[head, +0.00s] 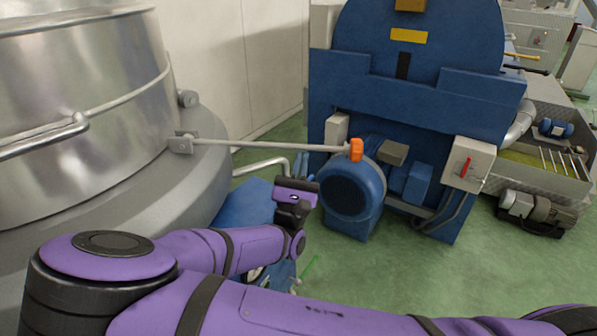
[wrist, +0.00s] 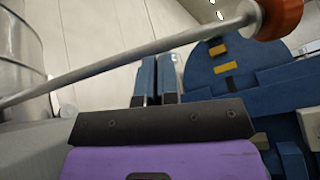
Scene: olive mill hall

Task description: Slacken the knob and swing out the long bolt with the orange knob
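The long bolt (head: 270,146) is a thin grey rod running roughly level from a bracket on the steel vessel at left. Its orange knob (head: 356,150) is at the right end, in front of the blue machine. In the wrist view the rod (wrist: 130,66) slants up across the picture to the knob (wrist: 281,16) at the top right, partly cut off. My gripper (head: 303,162) is below the rod, left of the knob, with its blue fingers pointing up. In the wrist view the fingers (wrist: 157,74) stand close together with a narrow empty gap. They hold nothing.
The steel vessel (head: 80,70) with a handle fills the left. The blue machine (head: 420,105) with a round blue housing (head: 350,190) stands behind and below the knob. A switch box (head: 468,164) is at right. Green floor (head: 430,270) is clear at lower right.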

